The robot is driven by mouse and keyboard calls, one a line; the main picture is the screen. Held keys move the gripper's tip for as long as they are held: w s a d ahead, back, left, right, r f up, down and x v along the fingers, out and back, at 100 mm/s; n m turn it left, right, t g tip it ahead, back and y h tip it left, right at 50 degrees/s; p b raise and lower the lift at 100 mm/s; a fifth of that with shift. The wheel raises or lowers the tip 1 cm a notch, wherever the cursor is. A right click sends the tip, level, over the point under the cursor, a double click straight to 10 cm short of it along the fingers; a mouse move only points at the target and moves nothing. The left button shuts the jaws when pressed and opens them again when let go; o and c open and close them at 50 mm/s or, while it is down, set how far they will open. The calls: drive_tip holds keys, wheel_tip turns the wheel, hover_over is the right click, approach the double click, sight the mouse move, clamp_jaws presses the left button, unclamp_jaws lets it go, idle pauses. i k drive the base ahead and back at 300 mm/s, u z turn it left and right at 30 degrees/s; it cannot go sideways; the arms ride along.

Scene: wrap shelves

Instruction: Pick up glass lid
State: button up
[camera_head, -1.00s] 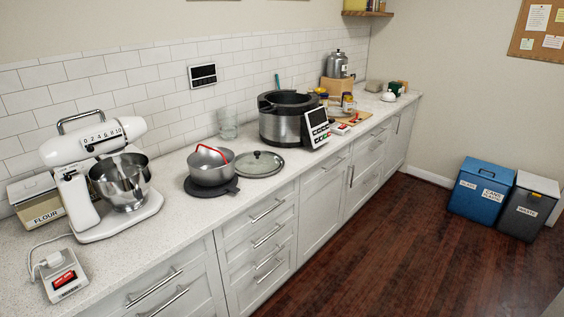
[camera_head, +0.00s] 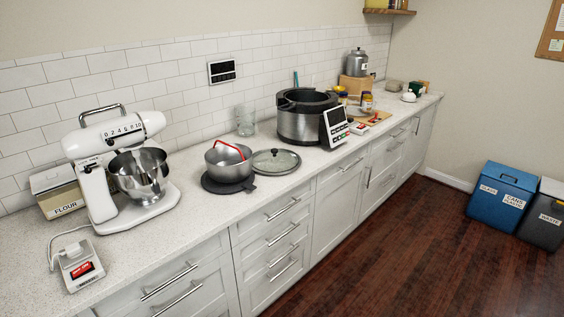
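The glass lid (camera_head: 277,161) is round, with a metal rim and a dark knob on top. It lies on the white speckled countertop, to the right of a steel pot (camera_head: 229,163) with a red handle. The lid's left edge lies close to the pot and its dark round mat (camera_head: 229,185); I cannot tell whether they touch. My gripper is not in view.
A large steel cooker (camera_head: 306,122) with a control panel (camera_head: 335,126) stands right of the lid. A clear glass (camera_head: 245,121) stands behind the pot. A stand mixer (camera_head: 122,170) is at the left. The dark wood floor (camera_head: 400,240) before the cabinets is clear.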

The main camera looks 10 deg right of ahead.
sight(268, 161)
drive_tip(key=z, duration=0.15)
drive_tip(key=i, duration=1.6)
drive_tip(key=z, duration=0.35)
drive_tip(key=k, duration=0.6)
drive_tip(key=u, duration=1.8)
